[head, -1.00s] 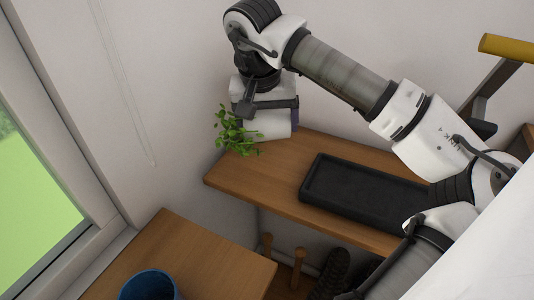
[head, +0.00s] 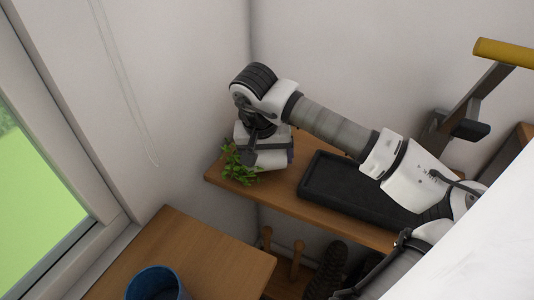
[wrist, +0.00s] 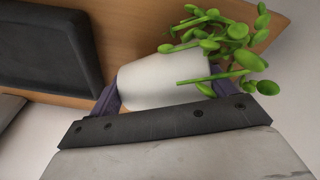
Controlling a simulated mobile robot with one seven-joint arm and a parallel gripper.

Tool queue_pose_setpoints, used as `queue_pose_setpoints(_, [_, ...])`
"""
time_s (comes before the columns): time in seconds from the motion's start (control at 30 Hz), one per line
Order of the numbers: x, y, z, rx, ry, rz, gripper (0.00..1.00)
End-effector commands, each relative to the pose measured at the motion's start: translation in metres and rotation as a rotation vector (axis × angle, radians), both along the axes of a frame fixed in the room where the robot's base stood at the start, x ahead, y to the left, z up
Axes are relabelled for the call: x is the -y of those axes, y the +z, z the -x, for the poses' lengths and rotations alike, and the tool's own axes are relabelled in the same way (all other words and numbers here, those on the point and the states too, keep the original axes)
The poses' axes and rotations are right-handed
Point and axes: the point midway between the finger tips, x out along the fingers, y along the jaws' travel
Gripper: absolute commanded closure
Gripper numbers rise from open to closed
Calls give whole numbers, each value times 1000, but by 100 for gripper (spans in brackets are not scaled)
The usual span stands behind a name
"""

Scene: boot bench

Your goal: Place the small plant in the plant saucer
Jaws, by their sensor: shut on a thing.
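The small plant has green leaves (head: 238,165) and a white pot (head: 266,160). My gripper (head: 268,154) is shut on the pot, above or at the left end of the wooden shelf. In the wrist view the pot (wrist: 163,82) lies between the dark purple finger pads, with the leaves (wrist: 232,45) to its right. I cannot tell whether the pot's base touches anything. I cannot make out a plant saucer in either view; the area under the pot is hidden by the plant and gripper.
The wooden shelf (head: 275,195) carries a black rectangular tray (head: 350,198) right of the plant. A lower wooden surface (head: 215,250) holds a blue pot (head: 155,284) at the front. Walls stand close behind and left. Pegs and a dark boot (head: 328,265) are below the shelf.

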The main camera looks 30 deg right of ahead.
Motion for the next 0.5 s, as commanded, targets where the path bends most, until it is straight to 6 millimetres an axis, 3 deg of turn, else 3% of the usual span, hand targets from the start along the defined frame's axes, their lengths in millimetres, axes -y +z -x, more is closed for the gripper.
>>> queue_pose_setpoints(0.17, [0, -4, 0, 1, 0, 1, 55])
queue_pose_setpoints(0.2, [0, -3, 0, 0, 0, 0, 14])
queue_pose_setpoints(0.3, [0, -3, 0, 0, 0, 0, 0])
queue_pose_setpoints(0.5, [0, -3, 0, 0, 0, 0, 0])
